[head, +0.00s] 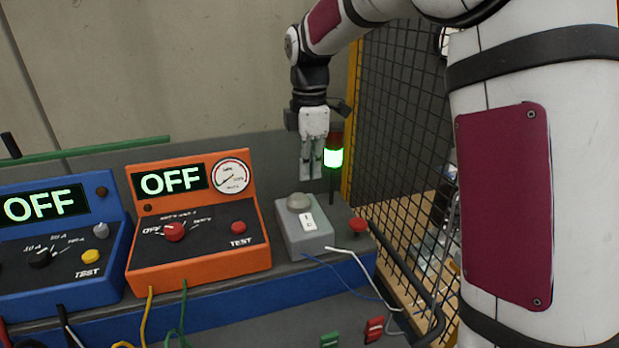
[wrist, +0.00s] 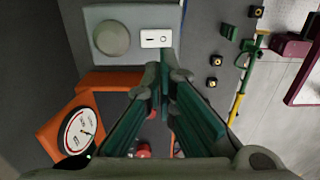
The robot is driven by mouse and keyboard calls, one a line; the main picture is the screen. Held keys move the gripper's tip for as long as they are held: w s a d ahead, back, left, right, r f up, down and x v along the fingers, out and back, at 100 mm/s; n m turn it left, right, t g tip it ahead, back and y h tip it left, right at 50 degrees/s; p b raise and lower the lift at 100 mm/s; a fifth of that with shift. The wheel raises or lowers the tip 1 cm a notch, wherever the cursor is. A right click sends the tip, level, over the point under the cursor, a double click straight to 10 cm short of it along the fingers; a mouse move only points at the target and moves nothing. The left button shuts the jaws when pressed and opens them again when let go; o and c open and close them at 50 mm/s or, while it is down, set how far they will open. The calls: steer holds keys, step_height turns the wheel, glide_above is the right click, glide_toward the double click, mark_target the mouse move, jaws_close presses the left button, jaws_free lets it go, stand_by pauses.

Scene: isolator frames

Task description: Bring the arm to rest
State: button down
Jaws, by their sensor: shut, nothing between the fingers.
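My gripper (head: 311,172) hangs fingers-down above the back of the bench, over the grey switch box (head: 304,233). It is shut and empty, its fingertips a little above the box and apart from it. In the wrist view my gripper's fingers (wrist: 163,62) meet near the lower edge of the switch box (wrist: 120,60), which shows a round grey button and a white rocker switch. My arm comes in from the upper right in the head view.
An orange tester (head: 200,265) and a blue tester (head: 55,285) both read OFF. A green-lit signal lamp (head: 333,158) stands right behind my gripper. A red button (head: 357,225) is at the right. A mesh fence (head: 400,130) bounds the right side. Loose cables lie in front.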

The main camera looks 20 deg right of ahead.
stand_by(0.4)
steer(key=s+r+m+t, duration=0.1)
steer(key=s+r+m, duration=0.35)
steer(key=s, duration=0.35)
steer(key=s+r+m+t, duration=0.2)
steer(key=s+r+m, duration=0.1)
steer(key=s+m, duration=0.3)
steer(key=s+f+m+t, duration=0.2)
steer(key=s+m, duration=0.6)
steer(key=s, duration=0.7)
steer(key=g, duration=0.1)
glide_above(308, 215)
steer(key=s, duration=0.4)
step_height(308, 215, down, 3)
steer(key=shift+n, duration=0.25)
steer(key=x, duration=0.4)
steer(key=p+x, duration=0.1)
steer(key=x, duration=0.4)
steer(key=s+p+x, duration=0.1)
steer(key=x, duration=0.4)
steer(key=shift+w+f, duration=0.1)
steer(key=shift+f, duration=0.2)
